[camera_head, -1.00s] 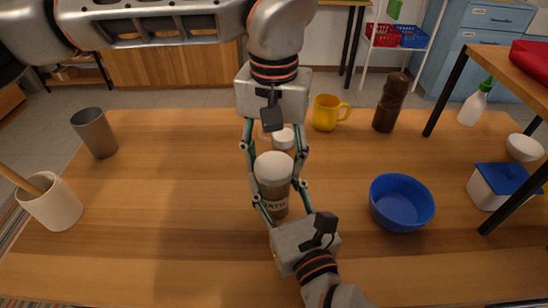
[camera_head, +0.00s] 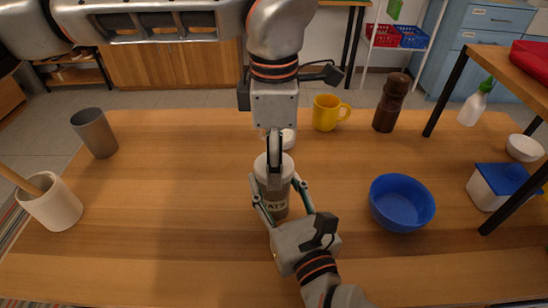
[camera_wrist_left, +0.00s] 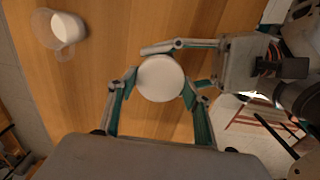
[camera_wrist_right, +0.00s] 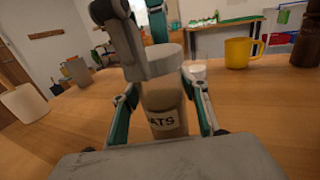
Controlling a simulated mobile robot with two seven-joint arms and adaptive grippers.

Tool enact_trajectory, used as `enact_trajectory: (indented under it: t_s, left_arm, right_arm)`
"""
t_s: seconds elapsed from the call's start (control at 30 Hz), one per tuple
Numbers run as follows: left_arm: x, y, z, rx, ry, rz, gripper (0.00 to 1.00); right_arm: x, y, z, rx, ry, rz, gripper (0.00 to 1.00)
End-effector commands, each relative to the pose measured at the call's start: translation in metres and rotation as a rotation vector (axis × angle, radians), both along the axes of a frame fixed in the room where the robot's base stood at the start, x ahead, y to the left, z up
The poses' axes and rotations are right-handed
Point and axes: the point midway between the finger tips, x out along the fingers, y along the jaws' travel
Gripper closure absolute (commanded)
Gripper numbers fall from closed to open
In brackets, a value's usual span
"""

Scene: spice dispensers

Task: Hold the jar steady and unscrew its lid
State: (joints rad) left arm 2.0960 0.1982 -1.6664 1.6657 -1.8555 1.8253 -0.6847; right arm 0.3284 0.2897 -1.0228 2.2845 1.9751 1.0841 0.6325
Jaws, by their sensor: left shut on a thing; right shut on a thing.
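The jar (camera_head: 275,204) stands upright on the table, with a label ending in "ATS" and a round white lid (camera_wrist_left: 160,78) on top. My left gripper (camera_head: 274,165) points down from above and is shut on the lid, with one finger on each side of it in the left wrist view. In the head view its fingers line up edge-on and hide part of the lid. My right gripper (camera_wrist_right: 165,92) comes from the front and is shut on the jar's body. Whether there is a gap under the lid is not clear.
A yellow mug (camera_head: 326,113), a brown grinder (camera_head: 390,104) and a blue bowl (camera_head: 401,203) are to the right. A grey cup (camera_head: 95,133) and a cream pot (camera_head: 53,202) stand left, with clear table between.

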Motion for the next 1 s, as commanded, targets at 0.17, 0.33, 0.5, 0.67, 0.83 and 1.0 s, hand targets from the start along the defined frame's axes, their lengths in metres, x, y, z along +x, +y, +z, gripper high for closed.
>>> enact_trajectory:
  t_s: [0.17,0.33,0.5,0.67,0.83,1.0]
  left_arm:
    - [-0.0006,0.0002,-0.0003,0.001,0.002,0.327,0.76]
    - [-0.0009,0.0002,-0.0002,0.002,0.002,0.642,0.76]
    - [-0.0008,0.0001,0.0,0.002,0.003,0.958,0.76]
    - [-0.0007,-0.0001,0.0003,0.001,0.002,1.255,0.76]
    - [-0.0011,-0.0004,0.0004,0.002,0.003,1.572,0.76]
    - [-0.0009,-0.0004,0.0004,0.002,0.002,1.89,0.76]
  right_arm:
    - [0.0002,-0.0002,-0.0005,0.001,0.001,-0.001,1.0]
    - [0.0002,-0.0002,-0.0005,0.001,0.001,-0.001,1.0]
    - [0.0002,-0.0002,-0.0006,0.001,0.001,-0.001,1.0]
    - [0.0002,-0.0002,-0.0006,0.001,0.001,-0.001,1.0]
    - [0.0002,-0.0002,-0.0006,0.001,0.001,-0.001,1.0]
    - [0.0003,-0.0002,-0.0006,0.001,0.001,-0.001,1.0]
